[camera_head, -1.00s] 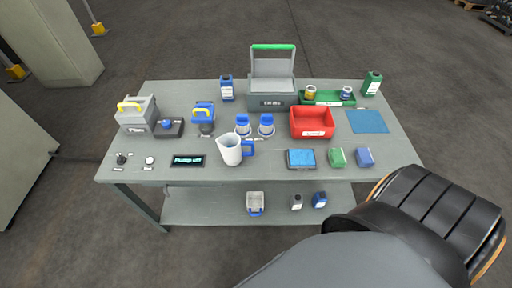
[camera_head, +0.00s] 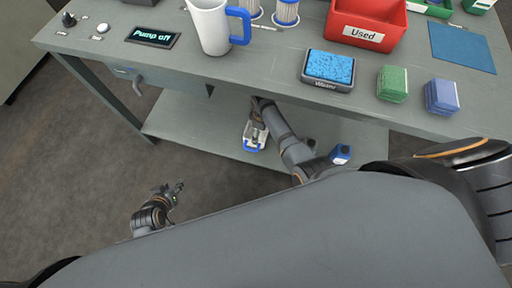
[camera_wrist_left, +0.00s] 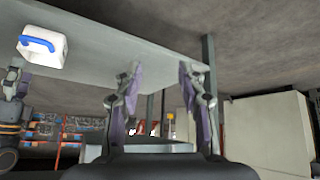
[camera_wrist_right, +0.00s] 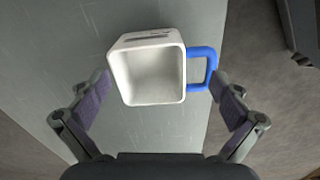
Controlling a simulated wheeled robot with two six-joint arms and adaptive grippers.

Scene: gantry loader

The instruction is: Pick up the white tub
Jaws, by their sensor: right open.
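The white tub (camera_head: 253,136) with a blue handle is on the lower shelf, partly hidden by my right gripper (camera_head: 260,113). In the right wrist view the open tub (camera_wrist_right: 147,78) faces the camera, with its blue handle on the right. The fingers of my right gripper (camera_wrist_right: 160,100) are apart, one on each side of it; I cannot tell whether they touch it. My left gripper (camera_head: 178,189) is open and empty, low over the floor in front of the shelf. The left wrist view also shows the tub (camera_wrist_left: 35,56) at upper left, away from the left fingers (camera_wrist_left: 160,90).
The tabletop (camera_head: 270,68) overhangs the lower shelf (camera_head: 190,122). A blue-capped bottle (camera_head: 341,154) stands right of the tub, beside my right arm. A pitcher (camera_head: 211,25), red bin (camera_head: 366,27) and sponges (camera_head: 393,84) sit above. The shelf left of the tub is clear.

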